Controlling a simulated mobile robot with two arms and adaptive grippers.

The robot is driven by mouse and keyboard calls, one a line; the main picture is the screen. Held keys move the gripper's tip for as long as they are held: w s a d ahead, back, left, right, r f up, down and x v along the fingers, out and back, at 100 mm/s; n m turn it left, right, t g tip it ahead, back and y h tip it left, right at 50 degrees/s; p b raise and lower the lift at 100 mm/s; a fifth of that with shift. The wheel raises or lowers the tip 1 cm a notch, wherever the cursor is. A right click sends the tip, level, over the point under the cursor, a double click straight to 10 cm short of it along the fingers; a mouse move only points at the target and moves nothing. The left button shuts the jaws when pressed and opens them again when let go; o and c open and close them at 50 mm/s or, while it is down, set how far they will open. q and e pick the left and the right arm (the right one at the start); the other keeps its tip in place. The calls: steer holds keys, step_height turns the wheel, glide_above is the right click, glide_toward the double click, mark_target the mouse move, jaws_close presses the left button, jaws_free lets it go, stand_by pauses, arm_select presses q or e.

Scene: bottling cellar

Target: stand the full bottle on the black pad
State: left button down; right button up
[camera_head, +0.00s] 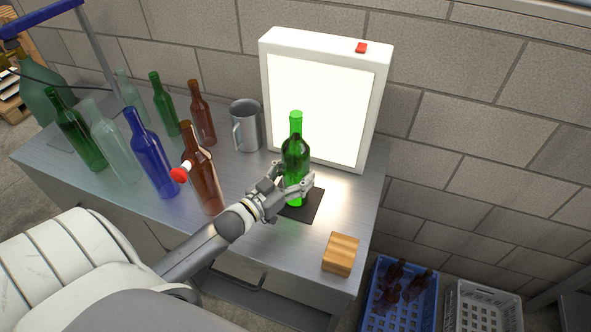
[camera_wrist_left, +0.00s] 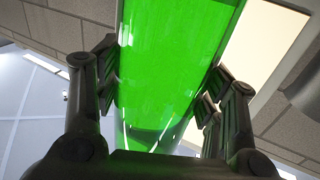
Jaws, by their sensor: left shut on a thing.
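A green bottle (camera_head: 295,150) is upright in front of the lit panel, dark in its body and brighter green in its neck. My left gripper (camera_head: 290,188) is shut on its lower body. The left wrist view shows the green glass (camera_wrist_left: 175,65) between the two fingers (camera_wrist_left: 160,105). The black pad (camera_head: 309,206) lies flat on the metal bench under and around the bottle's lower end. The gripper hides part of the base, so I cannot tell whether it touches the pad. My right gripper is not in view.
A white light box (camera_head: 268,85) stands right behind the bottle. A grey mug (camera_head: 247,128), a brown bottle (camera_head: 204,180) and several other bottles stand to the left. A wooden block (camera_head: 340,254) sits near the front right edge. Crates (camera_head: 425,312) stand on the floor.

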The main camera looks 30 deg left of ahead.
arm_select(q)
steer(key=shift+r, duration=0.15)
steer(key=shift+c, duration=1.7)
jaws_free()
steer(key=shift+f, duration=0.2)
steer(key=shift+s+r, duration=0.1)
steer(key=shift+r, duration=0.05)
steer(key=shift+s, duration=0.25)
steer(key=s+a+b, duration=0.1)
steer(key=s, duration=1)
steer(key=shift+s+a+b, duration=0.15)
steer(key=shift+a+b, duration=0.2)
steer(key=shift+a, duration=0.05)
